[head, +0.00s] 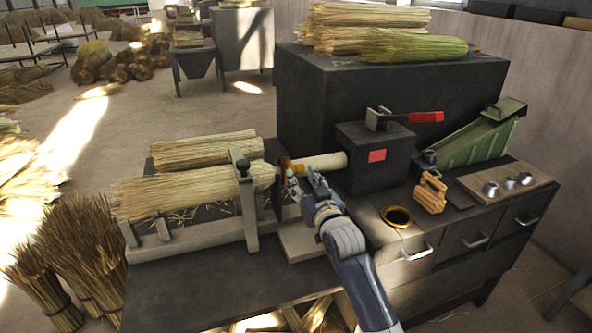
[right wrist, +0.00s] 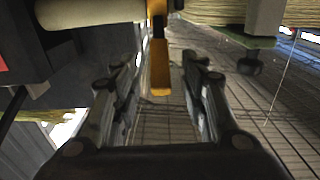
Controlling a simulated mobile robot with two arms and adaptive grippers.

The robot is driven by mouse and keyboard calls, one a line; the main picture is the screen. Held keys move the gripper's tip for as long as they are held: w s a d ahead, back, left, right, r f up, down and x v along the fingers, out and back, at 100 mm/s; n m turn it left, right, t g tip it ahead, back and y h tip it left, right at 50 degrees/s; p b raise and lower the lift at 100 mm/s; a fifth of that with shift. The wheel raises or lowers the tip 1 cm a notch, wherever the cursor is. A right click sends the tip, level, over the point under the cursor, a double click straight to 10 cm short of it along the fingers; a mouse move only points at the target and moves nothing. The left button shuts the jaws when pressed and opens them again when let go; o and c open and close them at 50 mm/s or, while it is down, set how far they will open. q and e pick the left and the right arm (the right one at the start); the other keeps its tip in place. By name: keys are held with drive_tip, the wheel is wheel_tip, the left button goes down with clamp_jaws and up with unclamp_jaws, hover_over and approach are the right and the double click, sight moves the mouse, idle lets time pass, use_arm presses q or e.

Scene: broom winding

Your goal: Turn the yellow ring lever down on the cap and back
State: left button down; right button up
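The yellow ring lever (head: 285,163) sits around the winding axis, between the straw bundle (head: 190,188) and a pale cylinder (head: 328,162). In the right wrist view its yellow tab (right wrist: 160,68) hangs down from the top, in line with the gap between my fingers. My right gripper (head: 303,178) is open just in front of and below the ring. The fingers (right wrist: 165,85) stand apart on either side of the tab's line, with a gap to each side. I cannot tell the cap apart from the ring. My left gripper is not in view.
A dark box with a red-handled lever (head: 425,117) stands right of the ring. An upright clamp post (head: 246,200) stands left of it. A wooden block (head: 430,192), a brass-rimmed hole (head: 397,216) and a knob board (head: 507,184) are on the right bench.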

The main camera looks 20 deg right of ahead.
drive_tip(key=shift+w+a, duration=0.1)
drive_tip(key=shift+w, duration=2.5)
clamp_jaws()
